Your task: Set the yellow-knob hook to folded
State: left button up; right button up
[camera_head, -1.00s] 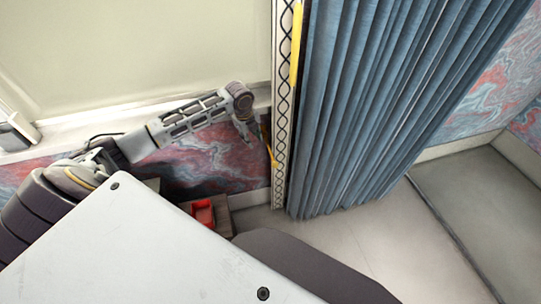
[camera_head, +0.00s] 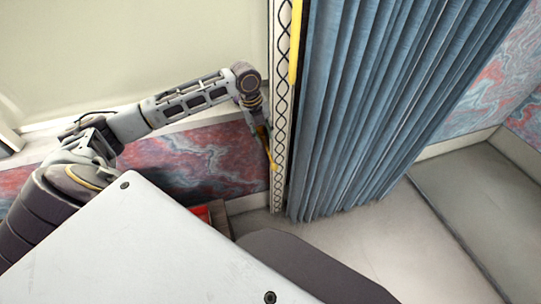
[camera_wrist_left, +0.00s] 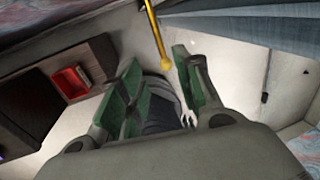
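The yellow-knob hook shows in the left wrist view as a thin yellow rod with a rounded yellow knob (camera_wrist_left: 165,64) at its end. My left gripper (camera_wrist_left: 158,60) is open, its green-padded fingers on either side of the knob end. I cannot tell whether either finger touches it. In the head view my left gripper (camera_head: 263,136) is small and partly blurred, pointing down beside the patterned strip at the curtain's edge. A yellow tip (camera_head: 274,164) shows by its fingers. My right gripper is not in view.
A pleated blue curtain (camera_head: 375,110) hangs just right of the gripper, with a yellow bar (camera_head: 296,45) along its upper edge. A red container (camera_wrist_left: 70,82) sits on a dark wooden unit (camera_wrist_left: 97,52). Open floor (camera_head: 345,240) lies below the curtain.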

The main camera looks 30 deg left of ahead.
aim_at(270, 158)
pick_arm(q)
jog(key=f, duration=0.4)
jog(key=w+d+f, duration=0.1)
jog(key=f, duration=0.3)
jog(key=w+f+b, duration=0.1)
jog(key=f, duration=0.3)
jog(key=shift+d+f, duration=0.2)
jog(key=shift+d, duration=0.05)
jog(key=shift+f, duration=0.6)
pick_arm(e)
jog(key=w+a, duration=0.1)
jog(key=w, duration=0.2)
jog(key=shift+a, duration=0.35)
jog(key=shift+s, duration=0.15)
pick_arm(q)
jog(key=shift+c, duration=0.6)
grip_shut()
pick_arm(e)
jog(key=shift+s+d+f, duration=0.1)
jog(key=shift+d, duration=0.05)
